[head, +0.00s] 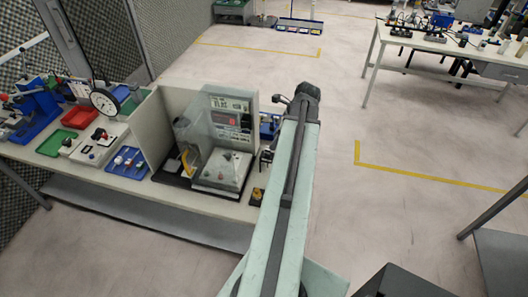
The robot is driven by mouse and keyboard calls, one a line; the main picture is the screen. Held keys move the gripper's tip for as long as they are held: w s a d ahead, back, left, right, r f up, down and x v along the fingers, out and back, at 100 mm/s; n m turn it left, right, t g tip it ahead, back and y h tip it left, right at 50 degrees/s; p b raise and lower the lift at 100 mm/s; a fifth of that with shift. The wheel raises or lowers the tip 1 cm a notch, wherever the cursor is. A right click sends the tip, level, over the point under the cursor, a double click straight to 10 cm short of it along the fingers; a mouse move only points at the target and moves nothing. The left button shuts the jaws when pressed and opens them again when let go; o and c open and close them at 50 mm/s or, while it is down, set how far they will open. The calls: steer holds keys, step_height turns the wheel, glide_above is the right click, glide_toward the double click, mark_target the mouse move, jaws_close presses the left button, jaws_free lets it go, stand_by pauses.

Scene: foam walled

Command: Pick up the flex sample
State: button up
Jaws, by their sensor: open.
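A tester with a red readout (232,120) and a clear guard stands on the left bench, beside a beige panel. A curved yellow strip (188,160) shows at its left side, behind or beside the guard. It may be the flex sample, but I cannot tell for sure. A small dark and yellow piece (257,196) lies at the bench's front right edge. My arm reaches up past the tester's right side. My gripper (282,99), at the arm's dark far end, is open and apart from the yellow strip. Its fingertips are hard to make out.
The bench (215,206) also holds a dial gauge (104,102), a red tray (76,117), a green tray (56,143) and a blue tray (125,162). A cluttered table (425,43) stands at the upper right. The floor between is clear. Dark furniture stands at lower right.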

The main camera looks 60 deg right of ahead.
mark_target(268, 150)
steer(key=shift+b+x, duration=0.5)
steer(key=shift+x, duration=0.5)
steer(key=shift+w+f, duration=0.15)
steer(key=b+x, duration=0.4)
steer(key=x, duration=0.1)
steer(key=shift+a+b, duration=0.15)
steer(key=shift+b, duration=0.25)
steer(key=shift+c, duration=0.4)
jaws_close()
